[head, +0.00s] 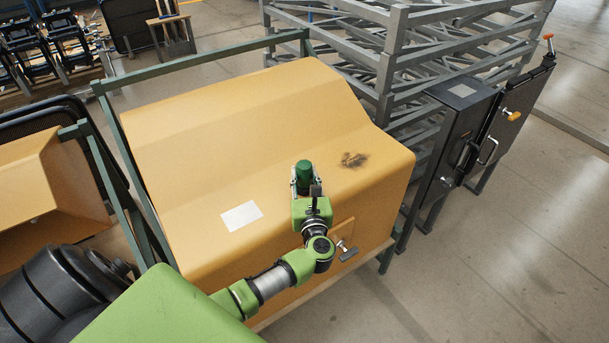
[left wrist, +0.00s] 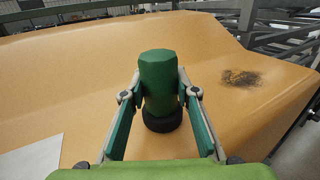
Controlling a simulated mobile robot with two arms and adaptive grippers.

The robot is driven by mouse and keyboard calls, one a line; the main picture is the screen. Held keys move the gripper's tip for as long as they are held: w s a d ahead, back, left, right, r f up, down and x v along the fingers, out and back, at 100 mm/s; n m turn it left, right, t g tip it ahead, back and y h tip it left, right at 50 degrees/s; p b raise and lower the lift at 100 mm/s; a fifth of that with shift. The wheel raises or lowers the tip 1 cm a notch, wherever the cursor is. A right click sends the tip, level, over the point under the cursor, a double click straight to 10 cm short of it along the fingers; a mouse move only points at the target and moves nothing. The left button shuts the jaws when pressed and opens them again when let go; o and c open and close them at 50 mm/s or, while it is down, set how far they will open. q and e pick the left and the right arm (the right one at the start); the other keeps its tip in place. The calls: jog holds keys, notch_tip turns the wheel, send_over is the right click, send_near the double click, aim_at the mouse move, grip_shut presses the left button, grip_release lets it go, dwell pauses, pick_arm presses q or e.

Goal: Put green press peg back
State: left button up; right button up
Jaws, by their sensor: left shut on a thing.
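The green press peg (head: 304,168) is a dark green cylinder with a faceted top. It stands upright in the left wrist view (left wrist: 160,75), with a black round base (left wrist: 162,122) under it. My left gripper (head: 303,180) has one finger on each side of the peg and is shut on it. In the left wrist view the fingertips (left wrist: 160,94) meet the peg's sides. The peg is over the orange-yellow panel (head: 230,120). I cannot tell whether the black base touches the panel or belongs to the peg. My right gripper is not in view.
A dark scorch mark (head: 353,160) and a white label (head: 241,215) lie on the panel. A T-handle (head: 346,250) sticks out of its front face. A grey rack (head: 400,60) and a dark cabinet (head: 460,125) stand at right. The floor at lower right is clear.

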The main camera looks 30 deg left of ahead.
pick_arm(q)
jog(key=shift+r, duration=0.15)
jog(key=shift+f+b, duration=0.3)
jog(key=o, duration=1.3)
jog(key=shift+r, duration=0.1)
jog(key=shift+r+p, duration=0.1)
jog(key=shift+p, duration=0.25)
jog(key=shift+b+v, duration=2.05)
jog(key=shift+v, duration=4.9)
